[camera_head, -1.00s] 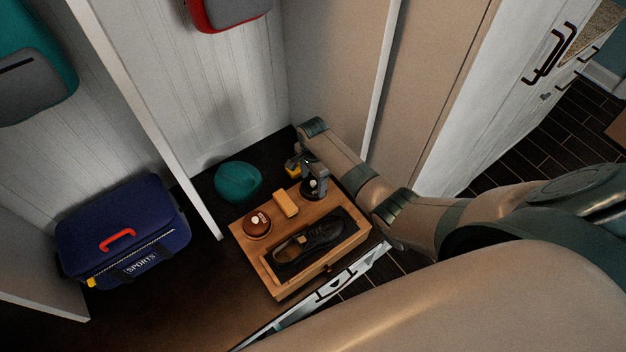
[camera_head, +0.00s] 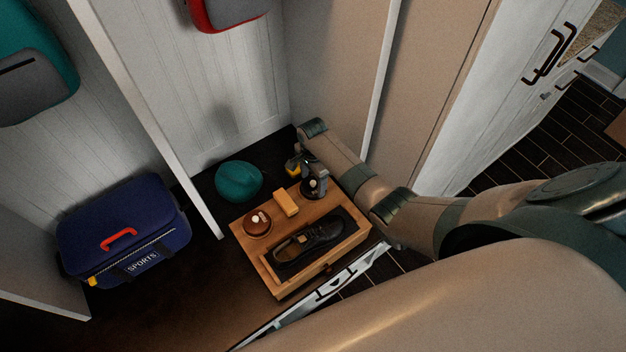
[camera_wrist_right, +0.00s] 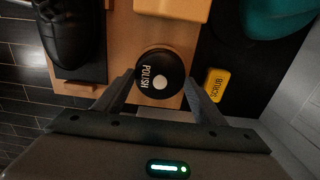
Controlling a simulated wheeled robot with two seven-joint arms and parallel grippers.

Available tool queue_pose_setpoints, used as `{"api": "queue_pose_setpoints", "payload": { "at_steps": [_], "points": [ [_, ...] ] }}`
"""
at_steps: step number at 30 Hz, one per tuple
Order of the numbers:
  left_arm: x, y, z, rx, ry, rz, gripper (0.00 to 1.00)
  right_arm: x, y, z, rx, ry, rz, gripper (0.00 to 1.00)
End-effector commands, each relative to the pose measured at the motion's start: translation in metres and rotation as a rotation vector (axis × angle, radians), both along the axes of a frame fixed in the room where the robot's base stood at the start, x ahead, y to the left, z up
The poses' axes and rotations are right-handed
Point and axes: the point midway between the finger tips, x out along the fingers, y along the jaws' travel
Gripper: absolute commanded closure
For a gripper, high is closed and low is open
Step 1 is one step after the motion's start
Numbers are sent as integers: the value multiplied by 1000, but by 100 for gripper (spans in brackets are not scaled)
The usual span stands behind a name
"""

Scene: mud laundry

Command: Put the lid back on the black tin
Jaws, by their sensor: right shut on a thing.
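A round black lid marked POLISH, with a pale knob (camera_wrist_right: 159,83), sits between the two fingers of my right gripper (camera_wrist_right: 160,85) in the right wrist view. The black tin's body cannot be told apart below the lid, so I cannot tell whether the lid is seated. My left gripper is not in view.
The wooden box (camera_head: 262,272) also bears a brown tin (camera_head: 257,223), a tan block (camera_head: 286,203) and a black shoe (camera_head: 310,243). A yellow SCRUB item (camera_wrist_right: 217,85) and a teal rounded thing (camera_head: 239,181) lie beside it. A blue sports bag (camera_head: 125,230) stands left.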

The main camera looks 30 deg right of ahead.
Motion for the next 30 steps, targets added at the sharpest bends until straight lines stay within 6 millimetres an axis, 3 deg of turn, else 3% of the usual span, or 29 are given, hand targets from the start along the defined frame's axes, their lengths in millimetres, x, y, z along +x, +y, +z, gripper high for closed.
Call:
{"api": "queue_pose_setpoints", "payload": {
  "at_steps": [30],
  "points": [
    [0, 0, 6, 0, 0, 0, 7, 0, 0, 0, 0, 0, 0, 60]
  ]
}}
